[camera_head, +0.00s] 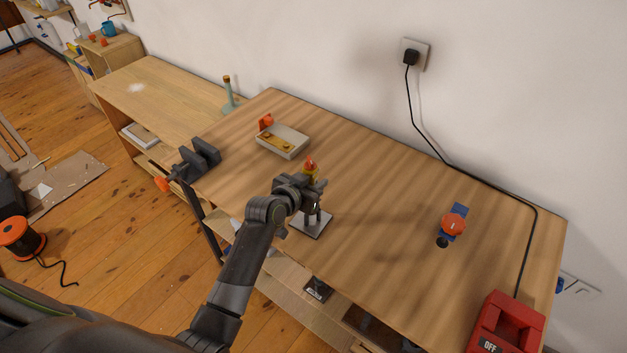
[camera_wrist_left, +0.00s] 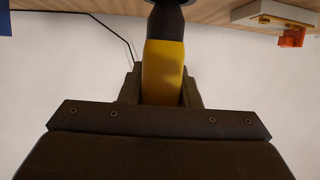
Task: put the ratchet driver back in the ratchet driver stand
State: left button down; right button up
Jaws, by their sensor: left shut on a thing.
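The ratchet driver stand (camera_head: 313,230), a grey base plate with an upright part, is on the table directly below the gripper. The gripper and driver hide much of the stand's upper part, so I cannot tell whether the driver's shaft is inside it. My right gripper is out of view.
A shallow tray (camera_head: 283,144) and a dark vise (camera_head: 200,158) lie to the left. A blue thing with an orange knob (camera_head: 453,225) and a red box (camera_head: 507,322) are to the right. A black cable (camera_head: 480,180) runs along the wall. The table's middle is clear.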

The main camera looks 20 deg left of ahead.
pick_arm(q)
jog(key=shift+f+b, duration=0.9)
jog(key=shift+f, duration=0.35)
jog(key=c, duration=1)
grip_release()
jog(key=b+v, duration=0.2)
jog(key=v, duration=1.5)
jog(key=shift+s, duration=0.25)
